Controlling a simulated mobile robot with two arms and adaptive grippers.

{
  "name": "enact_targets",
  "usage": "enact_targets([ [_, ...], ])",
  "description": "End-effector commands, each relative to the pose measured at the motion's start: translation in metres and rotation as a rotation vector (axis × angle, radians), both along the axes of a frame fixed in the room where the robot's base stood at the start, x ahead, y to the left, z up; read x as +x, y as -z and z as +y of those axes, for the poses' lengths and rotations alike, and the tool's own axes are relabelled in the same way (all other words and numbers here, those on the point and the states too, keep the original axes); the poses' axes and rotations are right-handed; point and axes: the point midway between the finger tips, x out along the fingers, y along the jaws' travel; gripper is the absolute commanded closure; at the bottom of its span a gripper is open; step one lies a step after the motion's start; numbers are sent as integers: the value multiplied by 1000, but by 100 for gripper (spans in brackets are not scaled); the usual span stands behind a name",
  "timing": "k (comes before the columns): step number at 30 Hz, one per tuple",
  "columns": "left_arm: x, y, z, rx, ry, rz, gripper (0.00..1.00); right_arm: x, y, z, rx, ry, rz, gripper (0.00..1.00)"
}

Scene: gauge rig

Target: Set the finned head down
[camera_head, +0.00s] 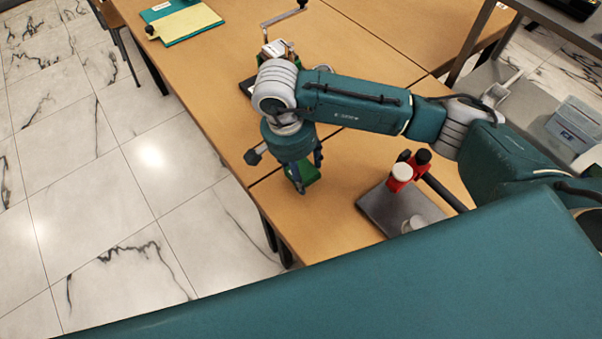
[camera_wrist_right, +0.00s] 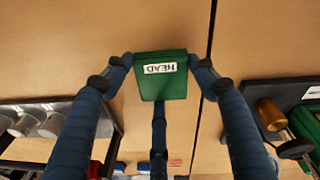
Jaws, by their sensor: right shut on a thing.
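The finned head is a green block with a white label reading HEAD (camera_wrist_right: 165,75) in the right wrist view. The fingers of my right gripper (camera_wrist_right: 163,64) are shut on the block from both sides in the wrist view. I cannot tell whether its underside touches the table (camera_head: 330,225). Its fins are not clear from here. My left gripper is not in view.
A stand with a dark grey base (camera_head: 375,209) and a red clamp (camera_head: 402,174) is right of the gripper. A green and yellow folder (camera_head: 185,24) lies at the far left. A rig partly hidden by my arm stands behind. Bare table lies between gripper and stand.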

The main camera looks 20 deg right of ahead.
Motion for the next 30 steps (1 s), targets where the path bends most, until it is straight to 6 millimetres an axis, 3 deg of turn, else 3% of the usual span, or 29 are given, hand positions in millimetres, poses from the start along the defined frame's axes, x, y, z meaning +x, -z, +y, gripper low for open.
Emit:
enact_targets([
  [6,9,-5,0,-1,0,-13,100,-1,30,0,-1,-1,2,100],
  [17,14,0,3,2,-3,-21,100,0,35,0,0,-1,0,100],
  [18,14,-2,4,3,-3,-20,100,0,33,0,0,0,0,35],
  [19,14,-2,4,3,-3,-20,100,0,33,0,0,0,0,29],
  [20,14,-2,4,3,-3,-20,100,0,33,0,0,0,0,24],
  [30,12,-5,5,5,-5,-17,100,0,30,0,-1,0,1,24],
])
